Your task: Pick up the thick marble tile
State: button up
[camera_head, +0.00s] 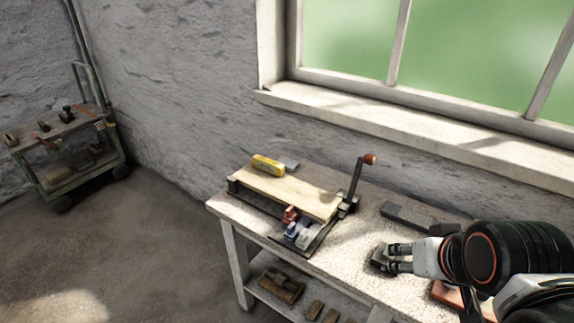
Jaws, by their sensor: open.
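My gripper (390,258) is open over the right part of the whitish worktable (345,262), its fingers pointing left. A dark block-like shape (378,262) shows at the fingertips; I cannot tell if it is part of the fingers or a separate thing. No piece is clearly a thick marble tile. The nearest match is a small whitish-grey block (306,238) among red and blue pieces (291,216) on a dark plate at the table's front edge, left of my gripper and apart from it.
A dark grey bar (407,217) lies behind my gripper. A reddish slab (447,295) lies partly under my arm. A green cart (75,150) stands far left.

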aim_at(291, 165)
jog(key=i+j+u, duration=0.1)
jog(key=i+j, duration=0.95)
